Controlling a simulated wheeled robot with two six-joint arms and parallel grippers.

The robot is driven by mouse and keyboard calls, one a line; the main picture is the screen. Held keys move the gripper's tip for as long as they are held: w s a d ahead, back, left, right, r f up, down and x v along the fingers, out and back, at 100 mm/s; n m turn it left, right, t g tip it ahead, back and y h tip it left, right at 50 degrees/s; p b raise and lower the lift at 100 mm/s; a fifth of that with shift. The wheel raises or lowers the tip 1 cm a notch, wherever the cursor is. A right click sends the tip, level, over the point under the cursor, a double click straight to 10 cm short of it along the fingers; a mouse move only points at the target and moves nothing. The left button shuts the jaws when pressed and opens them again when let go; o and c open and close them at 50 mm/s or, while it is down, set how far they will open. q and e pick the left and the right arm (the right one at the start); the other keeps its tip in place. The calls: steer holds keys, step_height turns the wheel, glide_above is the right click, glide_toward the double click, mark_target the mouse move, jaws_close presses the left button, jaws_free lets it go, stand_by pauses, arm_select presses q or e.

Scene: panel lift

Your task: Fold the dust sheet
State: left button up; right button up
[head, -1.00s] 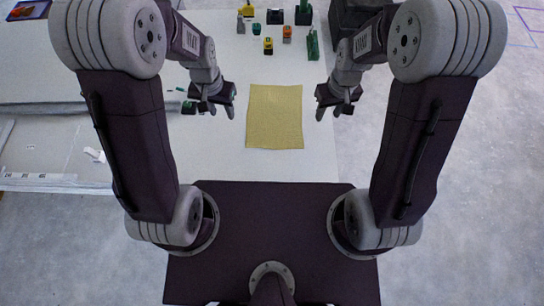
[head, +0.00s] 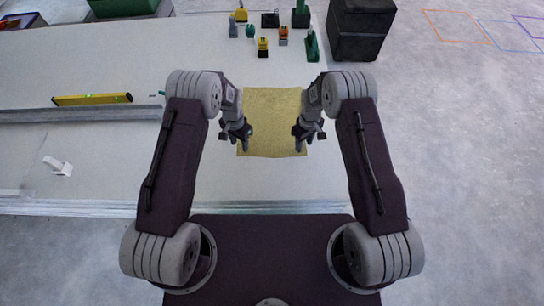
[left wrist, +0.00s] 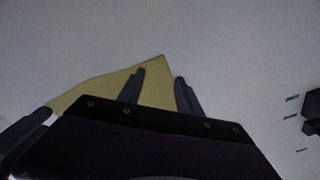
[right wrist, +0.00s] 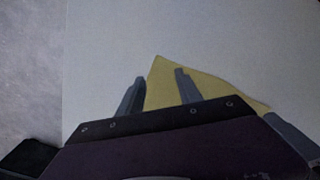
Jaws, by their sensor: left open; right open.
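The dust sheet (head: 272,120) is a yellow cloth lying flat and unfolded on the pale worktop, between my two arms in the head view. My left gripper (head: 244,143) is open at the sheet's near left corner. In the left wrist view a corner of the sheet (left wrist: 154,85) lies between and below the open fingers. My right gripper (head: 300,143) is open at the near right corner. In the right wrist view a sheet corner (right wrist: 165,80) shows between its fingers. I cannot tell whether the fingers touch the cloth.
Several small tools and blocks, including a yellow one (head: 263,47), stand at the back of the worktop (head: 200,60). A dark box (head: 360,30) stands at back right. A yellow level (head: 92,99) and a grey rail (head: 80,114) lie to the left.

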mark_target(241, 151)
arm_select(q)
steer(key=shift+f, duration=1.3)
arm_select(e)
steer(key=shift+f, duration=1.3)
arm_select(q)
steer(key=shift+f+b, duration=0.25)
steer(key=shift+b, duration=0.05)
arm_select(e)
steer(key=shift+f, duration=0.25)
arm_select(q)
steer(key=shift+r, duration=0.1)
steer(key=shift+c, duration=0.4)
arm_select(e)
steer(key=shift+r, duration=0.1)
steer(key=shift+c, duration=0.4)
arm_select(q)
jaws_close()
arm_select(e)
jaws_close()
arm_select(q)
steer(key=shift+r, duration=0.1)
arm_select(e)
steer(key=shift+r, duration=0.1)
